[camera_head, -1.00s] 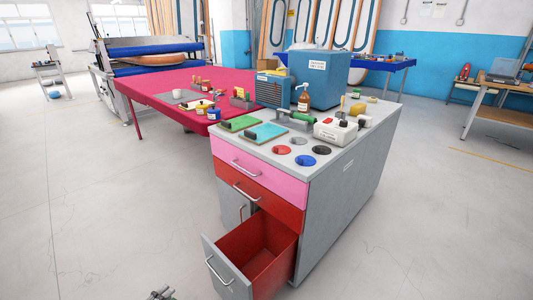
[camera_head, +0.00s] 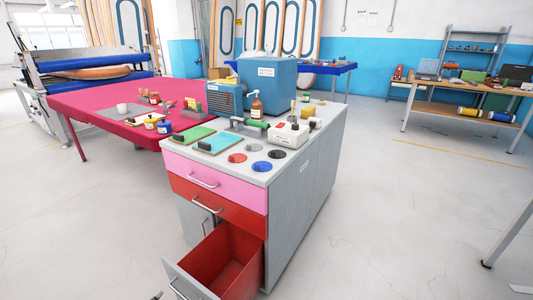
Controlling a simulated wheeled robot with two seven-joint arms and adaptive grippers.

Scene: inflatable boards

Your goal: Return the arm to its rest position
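The grey cabinet (camera_head: 300,215) stands in the middle of the head view, with a pink drawer (camera_head: 213,180) and a red drawer (camera_head: 218,205) shut above. The lowest drawer, with red inside (camera_head: 222,262) and a grey front, is pulled out and looks empty. A small dark tip, apparently of my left gripper (camera_head: 157,296), shows at the bottom edge, left of the open drawer and apart from it. The rest of that gripper is out of view, so its opening cannot be told. My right gripper is not in view.
The cabinet top holds a blue box (camera_head: 267,83), a brown bottle (camera_head: 256,106), a white device (camera_head: 288,134), boards and round discs. A pink-red table (camera_head: 95,100) stands behind left. A wooden workbench (camera_head: 465,113) stands at the right. The floor (camera_head: 390,200) right of the cabinet is clear.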

